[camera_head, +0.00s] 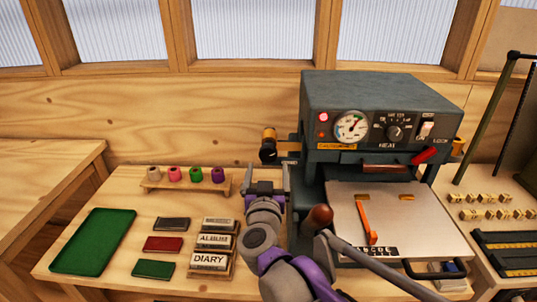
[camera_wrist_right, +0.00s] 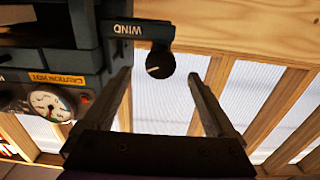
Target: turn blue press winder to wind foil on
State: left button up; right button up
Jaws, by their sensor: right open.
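The dark blue-grey press (camera_head: 380,100) stands at the back of the bench. Its winder, a round black knob (camera_head: 268,151), sits on the press's left side below a gold foil roll (camera_head: 269,134). In the right wrist view the winder knob (camera_wrist_right: 160,64) has a white mark and hangs by a bracket lettered WIND (camera_wrist_right: 135,30). My right gripper (camera_head: 267,180) is open and empty, just in front of and below the knob. In the wrist view the knob lies between the lines of its fingertips (camera_wrist_right: 160,74), seemingly beyond them, not gripped. My left gripper is not in view.
The press lever's brown handle (camera_head: 319,216) is close to the right of my right arm. A rack of colored foil rolls (camera_head: 186,184), type blocks (camera_head: 209,261), small books and a green tray (camera_head: 93,241) lie left. The wall behind is wood with windows.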

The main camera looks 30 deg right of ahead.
aim_at(269, 149)
jog(key=x, duration=1)
jog(key=shift+w, duration=0.1)
jog(key=c, duration=1.4)
jog(key=shift+m, duration=0.3)
